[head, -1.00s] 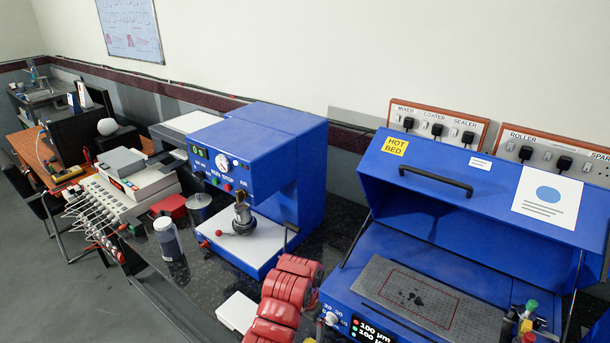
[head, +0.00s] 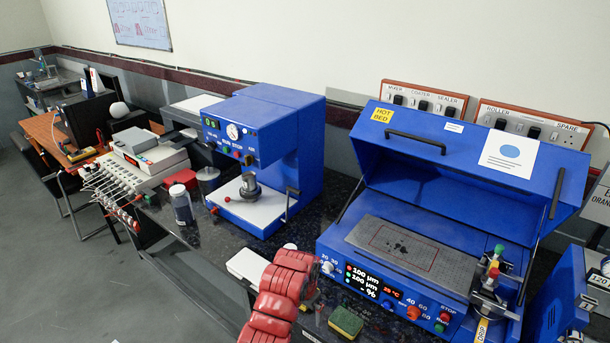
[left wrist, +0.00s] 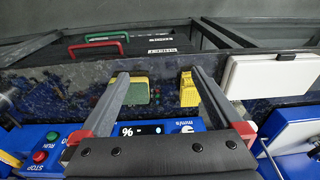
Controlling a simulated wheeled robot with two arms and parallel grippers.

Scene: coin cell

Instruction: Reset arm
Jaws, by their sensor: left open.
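My red left arm (head: 275,300) comes up from the bottom of the head view, in front of the blue hot bed machine. The fingers there are mostly hidden by the arm. In the left wrist view my left gripper (left wrist: 160,76) is open, with its two grey fingers spread and nothing held between them. A yellow-green sponge (left wrist: 138,92) and a yellow item (left wrist: 188,90) show beyond and between the fingers, on the dark counter. My right gripper is not in view.
The hot bed machine (head: 465,155) stands right of my arm with its lid raised. A blue press (head: 265,145) stands behind my arm. A white box (head: 247,265) lies just left of the arm, and the sponge (head: 346,321) lies right of it. Open floor (head: 60,270) is at left.

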